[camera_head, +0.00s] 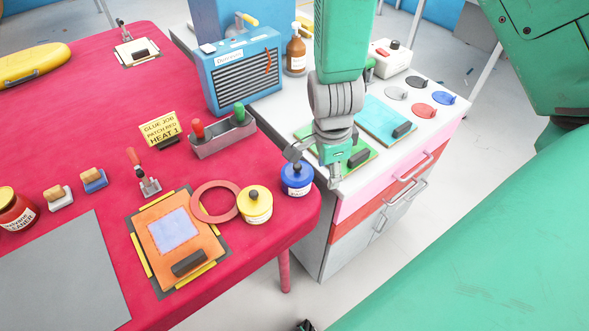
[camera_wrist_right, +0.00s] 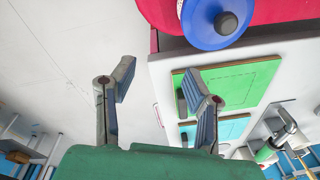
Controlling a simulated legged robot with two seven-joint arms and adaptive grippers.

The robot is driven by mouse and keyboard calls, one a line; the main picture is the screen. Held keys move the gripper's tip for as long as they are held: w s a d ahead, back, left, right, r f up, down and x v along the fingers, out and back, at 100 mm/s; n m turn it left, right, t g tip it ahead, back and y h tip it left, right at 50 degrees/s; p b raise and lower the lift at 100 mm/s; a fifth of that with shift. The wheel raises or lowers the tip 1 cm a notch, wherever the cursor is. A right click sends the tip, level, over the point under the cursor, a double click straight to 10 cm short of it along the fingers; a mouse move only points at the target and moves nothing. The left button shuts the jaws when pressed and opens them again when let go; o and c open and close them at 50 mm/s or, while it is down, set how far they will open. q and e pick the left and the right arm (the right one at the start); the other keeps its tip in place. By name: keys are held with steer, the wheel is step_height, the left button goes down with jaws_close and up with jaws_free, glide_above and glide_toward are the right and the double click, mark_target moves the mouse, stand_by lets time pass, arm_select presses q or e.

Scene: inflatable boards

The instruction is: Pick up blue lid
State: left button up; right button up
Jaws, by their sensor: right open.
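A jar with a blue lid (camera_head: 296,172) and dark knob stands at the right corner of the red table. In the wrist view the blue lid (camera_wrist_right: 205,32) shows at the top, beyond my fingers, partly cut off by the frame edge. My right gripper (camera_head: 314,167) is open and empty, just right of the jar in the head view. Its spread fingers also show in the wrist view (camera_wrist_right: 165,88), with no lid between them. Another flat blue lid (camera_head: 444,97) lies on the white cabinet top. My left gripper is not seen.
A yellow-lidded jar (camera_head: 255,203) and red ring (camera_head: 214,201) are left of the blue-lidded jar. Green (camera_head: 361,163) and blue (camera_head: 389,118) boards lie on the cabinet. Red (camera_head: 424,111) and grey (camera_head: 396,93) lids lie near the flat blue one. A blue heater-like box (camera_head: 245,72) stands behind.

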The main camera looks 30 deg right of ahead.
steer(key=w+a+r+m+y, duration=0.2)
steer(key=w+r+m, duration=0.3)
steer(key=r+m, duration=0.4)
glide_above(297, 166)
steer(key=shift+t, duration=0.4)
steer(key=f, duration=0.6)
steer(key=shift+s+d+f+b, duration=0.2)
steer(key=shift+s+f+b, duration=0.05)
steer(key=shift+f+b, duration=0.1)
steer(key=f, duration=0.5)
steer(key=shift+w+f, duration=0.3)
steer(key=shift+w, duration=0.1)
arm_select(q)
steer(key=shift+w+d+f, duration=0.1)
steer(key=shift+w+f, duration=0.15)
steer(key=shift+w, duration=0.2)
arm_select(e)
steer(key=shift+s+a, duration=0.1)
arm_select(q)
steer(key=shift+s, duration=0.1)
arm_select(e)
jaws_close()
